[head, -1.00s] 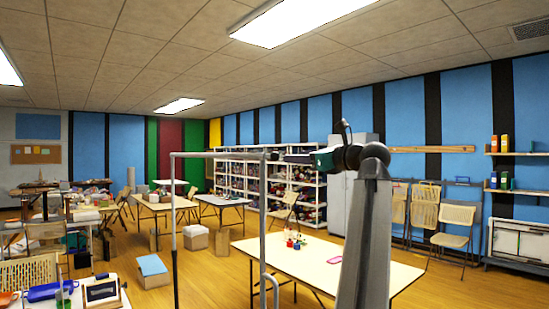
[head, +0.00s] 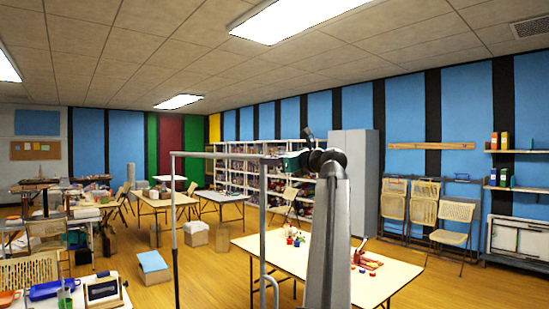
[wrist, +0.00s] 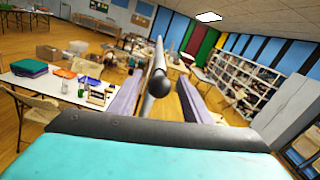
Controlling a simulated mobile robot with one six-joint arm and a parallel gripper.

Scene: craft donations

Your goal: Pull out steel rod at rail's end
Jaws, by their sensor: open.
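The rail (head: 215,155) is a grey metal bar across the top of an upright frame in the head view. The steel rod (wrist: 158,82) shows nearly end-on in the wrist view, with a dark rounded tip toward my camera. My gripper (wrist: 160,76) is open, with one finger on each side of the rod. I cannot tell whether either finger touches it. In the head view my gripper (head: 283,158) is at the rail's right end, and the rod's tip is hard to make out there.
A pale table (head: 330,262) with small coloured items stands below and right of the frame. The frame's left upright (head: 174,235) stands in front of cardboard boxes. White shelves (head: 235,175) and a grey cabinet (head: 352,170) line the back.

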